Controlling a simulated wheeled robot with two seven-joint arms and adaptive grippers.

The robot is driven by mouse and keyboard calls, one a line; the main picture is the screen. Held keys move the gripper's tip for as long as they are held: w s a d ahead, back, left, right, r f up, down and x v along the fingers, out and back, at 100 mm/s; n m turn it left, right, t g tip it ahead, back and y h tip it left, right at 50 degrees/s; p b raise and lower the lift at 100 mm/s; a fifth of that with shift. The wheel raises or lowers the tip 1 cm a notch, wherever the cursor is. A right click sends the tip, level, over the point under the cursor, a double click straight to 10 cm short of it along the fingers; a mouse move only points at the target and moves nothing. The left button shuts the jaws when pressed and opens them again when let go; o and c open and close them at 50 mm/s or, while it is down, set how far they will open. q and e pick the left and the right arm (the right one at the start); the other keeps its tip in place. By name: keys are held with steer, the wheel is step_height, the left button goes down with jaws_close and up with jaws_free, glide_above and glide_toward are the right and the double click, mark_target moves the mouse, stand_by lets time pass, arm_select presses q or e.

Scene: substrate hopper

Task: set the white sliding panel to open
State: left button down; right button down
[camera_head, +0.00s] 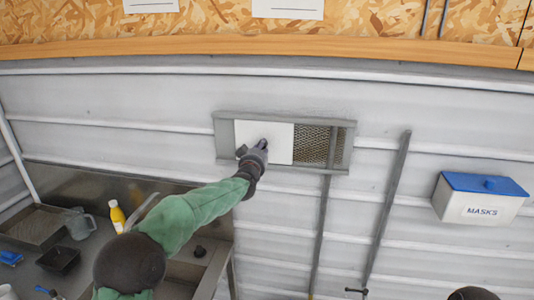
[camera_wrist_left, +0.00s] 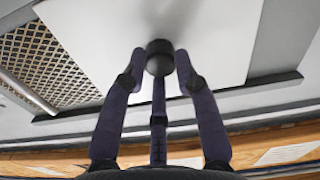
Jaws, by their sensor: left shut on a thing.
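The white sliding panel (camera_head: 277,145) sits in a grey metal frame (camera_head: 224,139) on the corrugated wall. It covers the left-middle part of the frame, and bare mesh (camera_head: 318,145) shows to its right. A narrow grey strip shows to its left. In the left wrist view the panel (camera_wrist_left: 223,35) carries a dark round knob (camera_wrist_left: 160,57), and the mesh (camera_wrist_left: 45,65) lies at left. My left gripper (camera_head: 258,147) is shut on the knob, and its fingers flank it in the left wrist view (camera_wrist_left: 160,68). My right gripper is not in view.
A white MASKS box (camera_head: 475,204) with a blue lid is on the wall at right. Two grey poles (camera_head: 386,210) stand below and right of the frame. A steel counter with a yellow bottle (camera_head: 117,216) is at lower left.

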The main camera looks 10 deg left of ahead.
arm_select(q)
steer(key=shift+d+f, duration=0.1)
steer(key=shift+f, duration=0.35)
steer(key=c, duration=0.9)
jaws_free()
steer(key=shift+c, duration=0.2)
steer(key=shift+r, duration=0.1)
steer(key=shift+r, duration=0.1)
steer(key=s, duration=1.2)
